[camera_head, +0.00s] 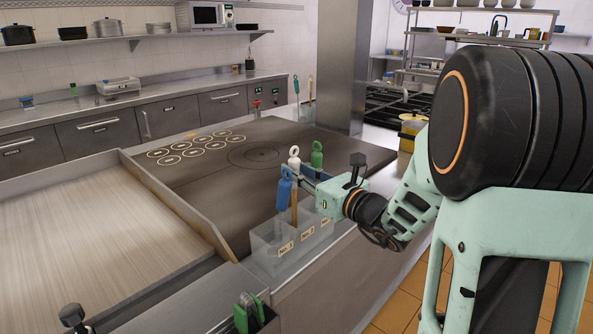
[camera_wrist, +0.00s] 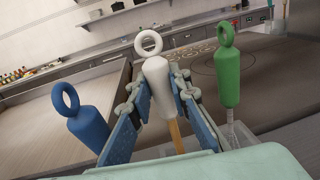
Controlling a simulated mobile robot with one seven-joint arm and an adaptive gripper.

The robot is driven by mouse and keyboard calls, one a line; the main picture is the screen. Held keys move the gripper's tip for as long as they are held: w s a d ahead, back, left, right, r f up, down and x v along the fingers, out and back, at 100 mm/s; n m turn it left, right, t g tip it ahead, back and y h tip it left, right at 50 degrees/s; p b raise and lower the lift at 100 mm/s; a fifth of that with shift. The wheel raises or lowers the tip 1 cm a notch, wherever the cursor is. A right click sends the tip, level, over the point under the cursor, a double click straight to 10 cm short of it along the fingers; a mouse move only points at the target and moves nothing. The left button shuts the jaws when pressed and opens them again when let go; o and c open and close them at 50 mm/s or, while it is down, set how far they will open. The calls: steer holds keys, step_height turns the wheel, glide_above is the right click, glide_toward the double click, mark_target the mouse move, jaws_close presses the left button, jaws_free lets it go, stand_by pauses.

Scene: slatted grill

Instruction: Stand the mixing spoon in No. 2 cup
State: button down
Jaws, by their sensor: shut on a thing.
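My gripper (camera_head: 296,176) is shut on a white-handled utensil (camera_wrist: 158,88) with a ring top. Its wooden shaft (camera_head: 294,210) points down over the row of clear cups; its lower end is unclear, so I cannot tell if it is the mixing spoon or is inside a cup. The labelled cups stand at the counter edge; the middle label (camera_head: 307,232) seems to mark the No. 2 cup. A blue-handled utensil (camera_head: 285,190) is left of the held one, also in the wrist view (camera_wrist: 88,122). A green-handled utensil (camera_head: 317,155) is on the right, also in the wrist view (camera_wrist: 228,78).
A dark cooktop (camera_head: 240,160) lies behind the cups. A raised metal edge separates it from the slatted grill (camera_head: 70,240) on the left. A holder with a green-handled object (camera_head: 247,312) is in front. A pillar (camera_head: 342,70) rises behind.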

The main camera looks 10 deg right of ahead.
steer(key=shift+f+b, duration=0.65)
steer(key=shift+b, duration=0.1)
steer(key=c, duration=1.7)
jaws_free()
steer(key=v, duration=1.2)
